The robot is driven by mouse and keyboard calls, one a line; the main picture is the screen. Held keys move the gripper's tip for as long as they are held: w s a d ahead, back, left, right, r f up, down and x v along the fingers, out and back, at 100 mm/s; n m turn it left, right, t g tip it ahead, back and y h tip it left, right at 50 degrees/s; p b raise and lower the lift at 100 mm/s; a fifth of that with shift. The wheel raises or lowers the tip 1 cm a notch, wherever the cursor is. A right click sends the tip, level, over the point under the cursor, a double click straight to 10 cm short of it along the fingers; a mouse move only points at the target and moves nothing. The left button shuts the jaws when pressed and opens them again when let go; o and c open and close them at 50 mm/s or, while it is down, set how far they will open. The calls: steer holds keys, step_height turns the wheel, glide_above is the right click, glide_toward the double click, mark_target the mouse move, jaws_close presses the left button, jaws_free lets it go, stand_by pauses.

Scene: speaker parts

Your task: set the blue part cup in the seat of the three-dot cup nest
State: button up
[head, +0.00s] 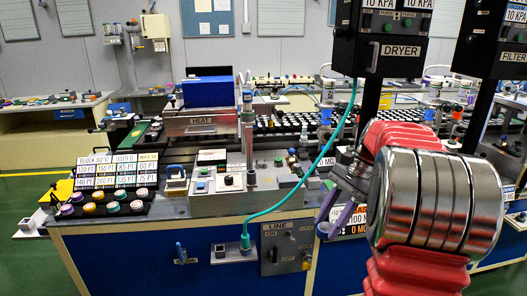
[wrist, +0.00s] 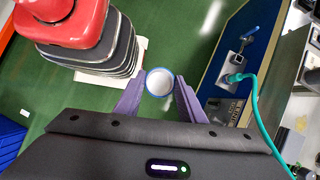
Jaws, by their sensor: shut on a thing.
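My gripper (wrist: 159,88) has purple fingers closed on the sides of the blue part cup (wrist: 159,81). The cup has a blue rim and a white inside, and I look into its open mouth in the wrist view. In the head view my gripper (head: 335,214) is right of centre, in front of the workbench's blue front, with the cup low between its fingers and partly hidden. Below the cup in the wrist view is green floor. I cannot make out the three-dot cup nest in either view.
The workbench (head: 190,208) carries a black rack (head: 105,208) of coloured round parts at left and a grey control box (head: 232,200) in the middle. A teal hose (head: 297,190) runs to a socket on the bench front. Dryer and filter boxes (head: 388,50) hang at upper right.

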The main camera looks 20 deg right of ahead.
steer(key=w+a+f+n+g+h, duration=0.2)
steer(key=w+a+f+n, duration=0.2)
steer(key=a, duration=0.4)
steer(key=w+a+f+n+g+h, duration=0.2)
steer(key=w+a+f+n, duration=0.3)
steer(key=a+f+n, duration=0.2)
steer(key=w+a+f+n+g+h, duration=0.1)
steer(key=w+a+f+n, duration=0.4)
steer(key=a, duration=0.5)
steer(key=shift+a+f+n+g+h, duration=0.3)
steer(key=shift+n+g+h, duration=0.15)
steer(key=shift+n, duration=0.35)
